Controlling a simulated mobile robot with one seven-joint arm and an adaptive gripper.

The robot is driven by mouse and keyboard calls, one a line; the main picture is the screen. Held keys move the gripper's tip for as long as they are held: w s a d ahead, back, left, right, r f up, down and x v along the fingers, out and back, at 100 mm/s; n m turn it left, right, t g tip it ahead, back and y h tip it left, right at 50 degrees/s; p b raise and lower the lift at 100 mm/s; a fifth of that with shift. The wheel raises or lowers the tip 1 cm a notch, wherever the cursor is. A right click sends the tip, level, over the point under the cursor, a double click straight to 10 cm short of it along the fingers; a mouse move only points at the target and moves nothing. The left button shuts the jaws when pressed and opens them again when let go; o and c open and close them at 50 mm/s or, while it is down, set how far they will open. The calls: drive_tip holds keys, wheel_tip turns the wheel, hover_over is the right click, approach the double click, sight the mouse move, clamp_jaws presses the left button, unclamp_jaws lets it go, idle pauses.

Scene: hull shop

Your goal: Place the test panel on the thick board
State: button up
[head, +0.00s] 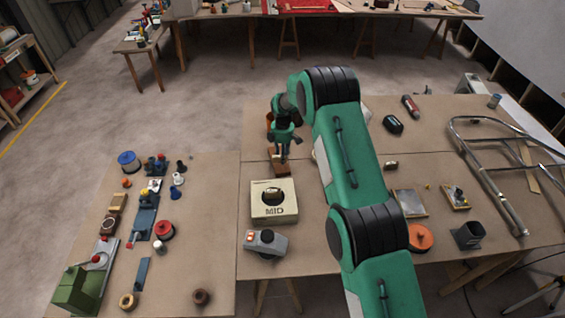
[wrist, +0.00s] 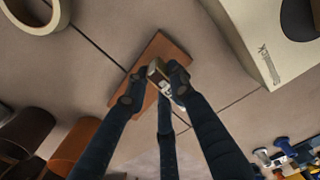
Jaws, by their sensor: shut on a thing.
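My gripper (head: 284,148) is near the middle of the bench, pointing down above a reddish-brown thick board (head: 279,168). The thick board also shows in the wrist view (wrist: 173,50), lying flat across a seam in the bench top. In the wrist view my gripper (wrist: 155,86) is shut on a small pale and brown piece (wrist: 153,70), which I take for the test panel. The fingers hide most of it. It overlaps the board in this view; I cannot tell whether it touches the board.
A cream box marked MID (head: 273,213) stands close in front of the board. A grey device (head: 265,244) is nearer. Several tools and spools crowd the left bench part. A bent metal tube frame (head: 484,165) lies right. A pale ring (wrist: 32,14) and brown cylinders (wrist: 75,148) are near my gripper.

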drive_tip(key=shift+f, duration=1.85)
drive_tip(key=shift+f, duration=0.15)
drive_tip(key=o, duration=1)
wheel_tip(320, 180, up, 12)
drive_tip(key=shift+r, duration=0.15)
